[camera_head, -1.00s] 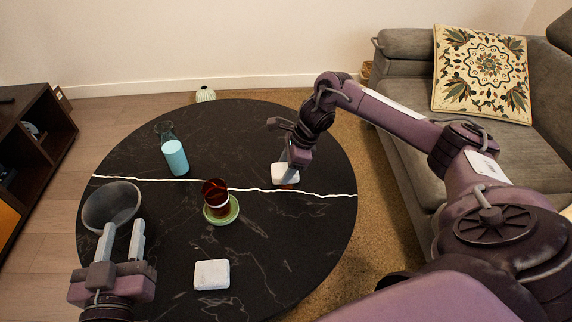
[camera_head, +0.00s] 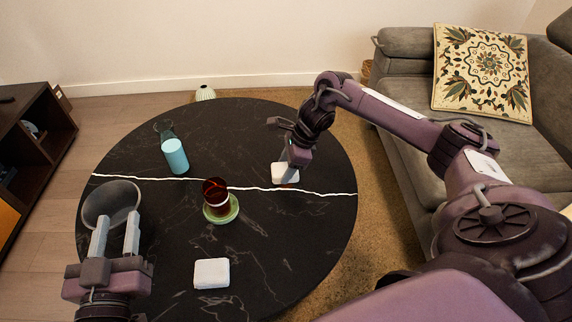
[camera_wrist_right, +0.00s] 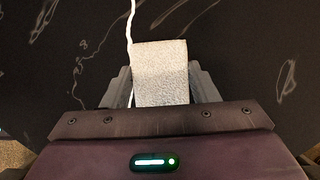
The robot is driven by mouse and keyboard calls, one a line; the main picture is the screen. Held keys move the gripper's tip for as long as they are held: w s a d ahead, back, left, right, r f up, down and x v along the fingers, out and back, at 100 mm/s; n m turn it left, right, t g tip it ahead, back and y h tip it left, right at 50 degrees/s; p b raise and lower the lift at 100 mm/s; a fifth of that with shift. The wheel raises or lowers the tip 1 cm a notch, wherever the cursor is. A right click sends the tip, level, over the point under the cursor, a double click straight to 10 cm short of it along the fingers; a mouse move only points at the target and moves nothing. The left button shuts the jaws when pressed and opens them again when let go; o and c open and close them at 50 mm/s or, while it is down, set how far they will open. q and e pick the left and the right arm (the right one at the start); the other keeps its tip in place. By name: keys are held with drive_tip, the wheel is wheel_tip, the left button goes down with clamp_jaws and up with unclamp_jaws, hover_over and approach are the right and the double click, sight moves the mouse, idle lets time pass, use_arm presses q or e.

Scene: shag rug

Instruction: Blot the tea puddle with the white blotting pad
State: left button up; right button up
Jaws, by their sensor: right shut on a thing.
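A white blotting pad (camera_head: 285,174) is on or just above the dark table, right of centre. My right gripper (camera_head: 296,158) is shut on it. In the right wrist view the pad (camera_wrist_right: 160,75) shows its rough pale face between the two fingers (camera_wrist_right: 160,92). I see no tea puddle; the table under the pad is hidden. My left gripper (camera_head: 115,236) is open and empty at the table's lower left, in front of the grey bowl.
The round black table (camera_head: 260,240) holds a grey bowl (camera_head: 108,204), a glass of red-brown drink (camera_head: 214,190) on a green saucer (camera_head: 234,213), a blue-and-clear bottle (camera_head: 176,157) and a second white block (camera_head: 211,273). A sofa (camera_head: 405,75) stands right. The table's lower right is clear.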

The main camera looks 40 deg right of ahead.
drive_tip(key=shift+f+b, duration=0.45)
idle(0.4)
idle(0.6)
drive_tip(key=shift+r+p, duration=2.35)
drive_tip(key=shift+r, duration=1.15)
